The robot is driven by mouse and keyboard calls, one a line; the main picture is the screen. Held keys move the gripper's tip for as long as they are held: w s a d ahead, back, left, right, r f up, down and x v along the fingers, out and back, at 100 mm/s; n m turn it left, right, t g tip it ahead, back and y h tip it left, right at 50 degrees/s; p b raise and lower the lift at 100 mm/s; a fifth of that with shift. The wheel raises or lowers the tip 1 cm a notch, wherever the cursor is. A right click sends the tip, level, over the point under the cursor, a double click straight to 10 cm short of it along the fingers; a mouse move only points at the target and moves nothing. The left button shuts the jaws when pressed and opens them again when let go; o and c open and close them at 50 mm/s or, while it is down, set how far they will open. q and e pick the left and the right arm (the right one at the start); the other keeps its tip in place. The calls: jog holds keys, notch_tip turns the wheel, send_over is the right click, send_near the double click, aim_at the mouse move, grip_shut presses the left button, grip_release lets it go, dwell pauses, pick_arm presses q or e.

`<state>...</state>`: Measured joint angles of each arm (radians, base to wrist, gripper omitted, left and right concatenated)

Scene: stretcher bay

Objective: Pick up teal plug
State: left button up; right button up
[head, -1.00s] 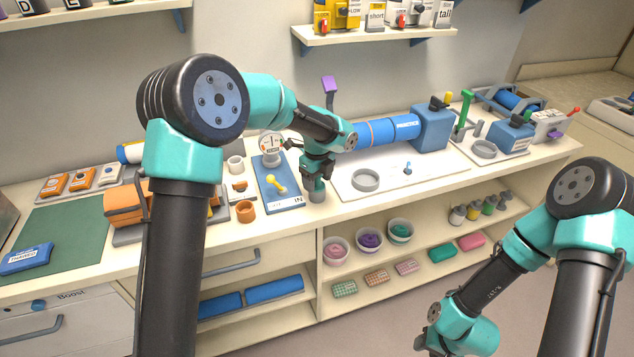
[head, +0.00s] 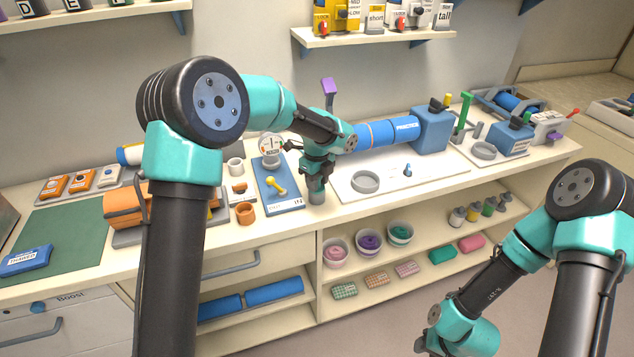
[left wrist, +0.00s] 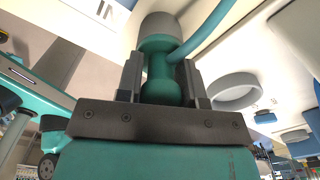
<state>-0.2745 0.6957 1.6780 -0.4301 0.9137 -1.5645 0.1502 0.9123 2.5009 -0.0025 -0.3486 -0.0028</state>
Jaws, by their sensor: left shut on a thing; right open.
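My left gripper (head: 316,184) is at the front edge of the counter, beside the blue board with the yellow handle. In the left wrist view my left gripper (left wrist: 162,85) is shut on the teal plug (left wrist: 160,78), whose neck and rounded end show between the two fingers. A grey cylinder (left wrist: 160,27) sits at the far end of the plug, and a teal hose curves away to the right. In the head view the grey cylinder (head: 317,197) shows just below the fingers, and the plug is mostly hidden. My right gripper's fingers are not visible; the right arm hangs low at right.
The blue board (head: 284,201) lies just left of my left gripper. A white board (head: 400,181) with a grey ring (head: 365,181) lies to its right. Open shelves with bowls (head: 369,243) are below the counter.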

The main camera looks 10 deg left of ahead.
pick_arm(q)
jog(key=shift+r, duration=1.25)
jog(key=s+d+r, duration=0.1)
jog(key=s, duration=0.7)
jog(key=s+d+r, duration=0.1)
jog(key=s+d, duration=0.1)
jog(key=s, duration=0.5)
jog(key=shift+s+d+r, duration=0.2)
jog(key=shift+s+r, duration=0.05)
jog(key=shift+s, duration=0.1)
jog(key=shift+w, duration=0.1)
jog(key=w+a+r+n, duration=0.3)
jog(key=a+r+n, duration=0.1)
jog(key=n, duration=0.8)
jog(key=w+a+r+n, duration=0.4)
jog(key=a+n, duration=0.2)
jog(key=n, duration=0.6)
jog(key=shift+r, duration=0.3)
jog(key=shift+w+a, duration=0.1)
